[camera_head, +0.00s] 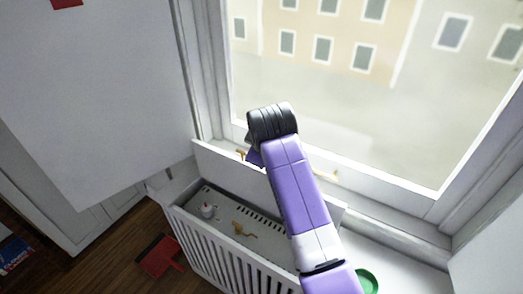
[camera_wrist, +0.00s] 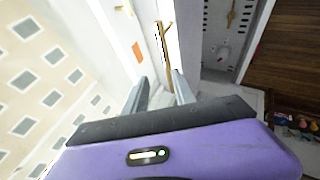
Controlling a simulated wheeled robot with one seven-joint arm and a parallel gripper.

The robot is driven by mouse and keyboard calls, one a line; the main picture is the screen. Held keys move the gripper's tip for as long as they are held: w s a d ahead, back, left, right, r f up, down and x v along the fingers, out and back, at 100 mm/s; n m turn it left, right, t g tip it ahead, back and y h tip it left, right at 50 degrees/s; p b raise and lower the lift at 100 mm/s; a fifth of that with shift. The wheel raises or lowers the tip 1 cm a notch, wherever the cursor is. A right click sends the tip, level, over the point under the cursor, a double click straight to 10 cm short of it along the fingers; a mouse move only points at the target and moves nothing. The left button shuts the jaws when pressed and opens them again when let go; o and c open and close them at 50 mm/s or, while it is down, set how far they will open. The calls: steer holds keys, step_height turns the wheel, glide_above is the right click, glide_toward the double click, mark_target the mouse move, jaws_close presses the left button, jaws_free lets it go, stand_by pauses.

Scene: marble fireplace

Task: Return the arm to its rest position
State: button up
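My arm stretches toward the window in the head view, with its black wrist joint in front of the frame. My gripper is mostly hidden behind that joint there. In the wrist view my gripper (camera_wrist: 159,76) has its two grey fingers apart, with nothing held between them. A thin gold-brown piece (camera_wrist: 163,42) shows beyond the fingertips, close to a white surface; I cannot tell whether it touches them.
A white slatted radiator cover (camera_head: 222,262) stands below the sill, with a small white object (camera_head: 208,211) and a gold piece (camera_head: 243,231) on it. A window frame (camera_head: 385,185) is close. A red dustpan (camera_head: 158,256) lies on the floor. A green round object (camera_head: 368,281) sits lower right.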

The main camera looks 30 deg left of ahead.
stand_by(0.5)
steer(key=w+a+r+m+t+y, duration=0.2)
steer(key=a+r+y, duration=0.15)
steer(key=r, duration=0.35)
steer(key=s+d+f+m+t, duration=0.35)
steer(key=s+d, duration=0.25)
steer(key=d, duration=0.4)
steer(key=s+d+f+m+t, duration=0.35)
steer(key=s+d, duration=0.25)
steer(key=d, duration=0.4)
steer(key=s+d+f+m+t, duration=0.2)
steer(key=s+d+m, duration=0.35)
steer(key=d, duration=0.45)
steer(key=s+d+m+g+h, duration=0.1)
steer(key=s+d+h, duration=0.1)
steer(key=s+d, duration=0.5)
steer(key=s+d+f+m+h, duration=0.1)
steer(key=s+d+m+h, duration=0.1)
steer(key=s+d, duration=0.5)
steer(key=s+d+f+m+g+h, duration=0.1)
steer(key=s+d+h, duration=0.3)
steer(key=s, duration=1.2)
steer(key=d, duration=0.3)
steer(key=shift+d+g, duration=0.15)
steer(key=shift+g, duration=0.15)
steer(key=shift+m, duration=0.25)
